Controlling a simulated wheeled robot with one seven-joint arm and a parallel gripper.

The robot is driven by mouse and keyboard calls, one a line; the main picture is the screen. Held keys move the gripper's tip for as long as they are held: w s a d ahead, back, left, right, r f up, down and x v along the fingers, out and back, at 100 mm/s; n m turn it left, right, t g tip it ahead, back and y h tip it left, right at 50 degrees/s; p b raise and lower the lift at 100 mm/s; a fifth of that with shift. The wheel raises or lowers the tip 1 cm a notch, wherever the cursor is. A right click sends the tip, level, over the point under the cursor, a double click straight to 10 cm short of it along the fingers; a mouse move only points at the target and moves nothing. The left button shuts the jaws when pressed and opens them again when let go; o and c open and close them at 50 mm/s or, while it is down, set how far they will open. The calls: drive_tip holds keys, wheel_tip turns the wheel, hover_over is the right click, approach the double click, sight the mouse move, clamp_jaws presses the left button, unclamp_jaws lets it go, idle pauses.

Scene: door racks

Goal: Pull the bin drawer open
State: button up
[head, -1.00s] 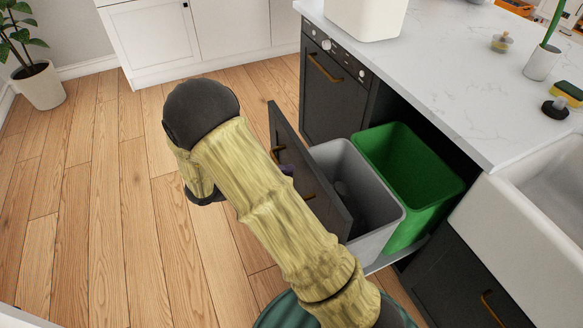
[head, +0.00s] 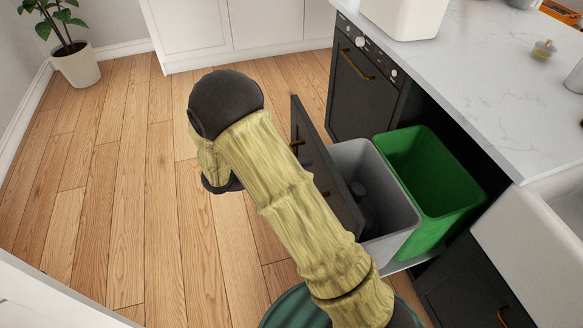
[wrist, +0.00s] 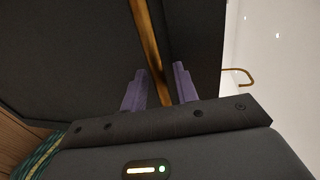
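The bin drawer, with its dark front panel (head: 332,175), stands well out from the cabinet. It holds a grey bin (head: 400,205) and a green bin (head: 440,180). Its brass handle (wrist: 150,45) runs between the two purple fingers of my gripper (wrist: 160,88) in the wrist view. The fingers are apart, with small gaps seeming to show beside the handle. In the head view my arm hides most of the gripper and the middle of the handle; one handle end (head: 297,143) shows.
A dark appliance front (head: 362,90) stands beyond the drawer, under the white countertop (head: 470,75). A white sink (head: 540,230) is at the right. A potted plant (head: 75,65) stands at the far left. The wood floor (head: 120,200) left of my arm is clear.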

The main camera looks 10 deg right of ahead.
drive_tip(key=shift+a, duration=0.15)
drive_tip(key=v, duration=1.7)
drive_tip(key=shift+w, duration=0.1)
